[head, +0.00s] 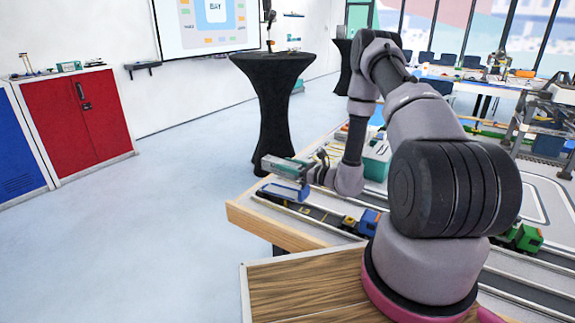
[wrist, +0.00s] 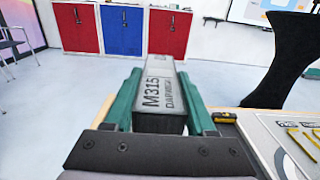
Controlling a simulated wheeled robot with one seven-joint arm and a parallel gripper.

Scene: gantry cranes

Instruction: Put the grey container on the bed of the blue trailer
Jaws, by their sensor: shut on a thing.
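The grey container (wrist: 160,88), marked M315, is clamped between the two teal fingers of my gripper (wrist: 160,104) in the wrist view. In the head view my gripper (head: 300,166) holds the container (head: 279,171) level, near the far left corner of the table. A low dark bed (head: 318,212) with yellow parts lies in the near lane, with a blue cab (head: 370,221) at its right end. A blue block (head: 286,190) shows just below the held container. I cannot tell which of these parts belongs to the blue trailer.
The wooden table edge (head: 262,224) runs along the near left side. A green vehicle (head: 527,238) stands farther right in the lanes. A black-draped high table (head: 271,105) stands behind. A yellow item (wrist: 224,117) lies right of my gripper. The floor at left is clear.

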